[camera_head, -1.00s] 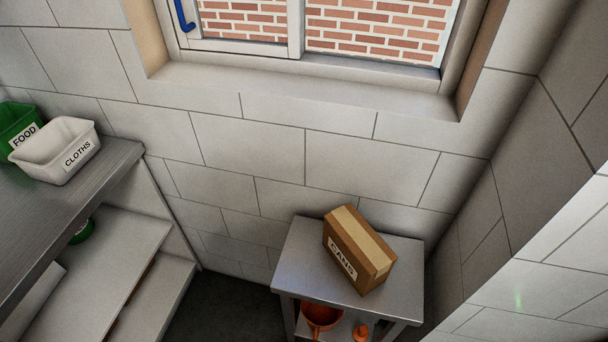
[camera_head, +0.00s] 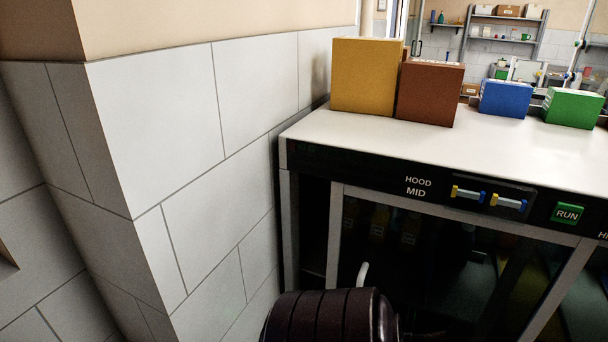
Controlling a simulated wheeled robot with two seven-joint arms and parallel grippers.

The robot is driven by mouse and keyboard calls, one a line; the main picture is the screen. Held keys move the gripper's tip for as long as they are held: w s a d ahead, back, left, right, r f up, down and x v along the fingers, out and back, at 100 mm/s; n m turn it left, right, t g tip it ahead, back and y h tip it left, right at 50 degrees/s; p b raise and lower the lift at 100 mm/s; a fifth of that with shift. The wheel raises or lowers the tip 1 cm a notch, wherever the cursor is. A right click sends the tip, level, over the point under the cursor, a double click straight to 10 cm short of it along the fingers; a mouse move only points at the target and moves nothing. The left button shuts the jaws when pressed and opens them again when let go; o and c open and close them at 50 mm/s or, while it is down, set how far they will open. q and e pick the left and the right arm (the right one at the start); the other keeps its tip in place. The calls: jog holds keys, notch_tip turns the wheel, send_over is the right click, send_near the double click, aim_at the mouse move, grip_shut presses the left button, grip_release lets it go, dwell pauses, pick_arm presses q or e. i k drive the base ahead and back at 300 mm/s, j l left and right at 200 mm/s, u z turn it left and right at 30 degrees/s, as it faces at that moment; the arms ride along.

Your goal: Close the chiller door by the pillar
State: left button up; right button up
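The chiller (camera_head: 440,130) stands to the right of the tiled pillar (camera_head: 160,130), with a white top and a black upper band. Its glass-fronted door (camera_head: 337,230) has a grey frame, and dark goods show dimly behind the glass. A pale curved handle (camera_head: 363,273) shows near the door's left side. A narrow dark gap (camera_head: 313,235) lies between the door's left edge and the chiller's left post; I cannot tell how deep it is. A dark ribbed rounded shape hides the lower part of the door. Neither gripper is in view.
On the chiller top stand a yellow box (camera_head: 365,76), a brown box (camera_head: 430,94), a blue box (camera_head: 505,98) and a green box (camera_head: 573,108). Shelves (camera_head: 505,30) stand far behind.

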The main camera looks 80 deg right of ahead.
aim_at(583, 248)
jog(key=z, duration=3.35)
